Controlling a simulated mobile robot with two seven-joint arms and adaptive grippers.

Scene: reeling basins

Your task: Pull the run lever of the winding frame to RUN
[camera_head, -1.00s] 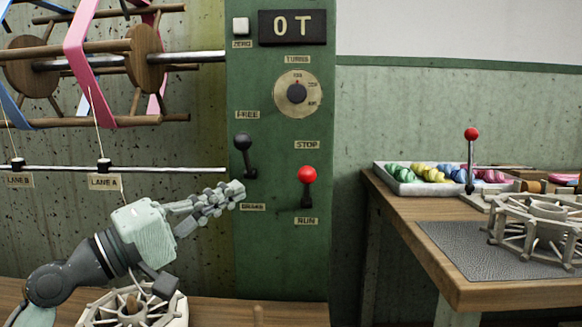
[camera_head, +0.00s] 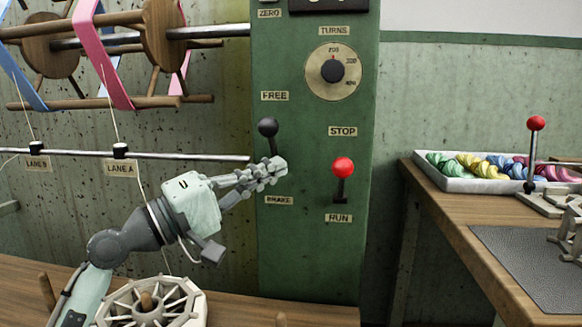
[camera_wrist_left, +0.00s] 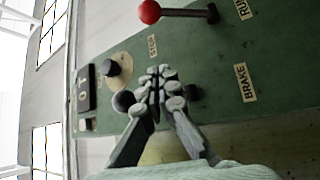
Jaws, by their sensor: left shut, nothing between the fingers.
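The red-knobbed run lever (camera_head: 343,170) stands on the green panel of the winding frame (camera_head: 310,240), between the STOP label (camera_head: 342,131) and the RUN label (camera_head: 339,218). Its red knob is up near STOP. It also shows at the top of the left wrist view (camera_wrist_left: 150,12). My left gripper (camera_head: 278,168) is shut and empty, left of the run lever and apart from it. The gripper (camera_wrist_left: 158,88) overlaps the black brake lever (camera_head: 267,128) in the picture; I cannot tell whether they touch.
The black lever sits between the FREE and BRAKE labels. A turns dial (camera_head: 333,71) is above. A spoked wheel (camera_head: 150,302) rests on the bench below my left arm. At right, a table holds a tray of coloured skeins (camera_head: 440,177) and another red-knobbed lever (camera_head: 536,125).

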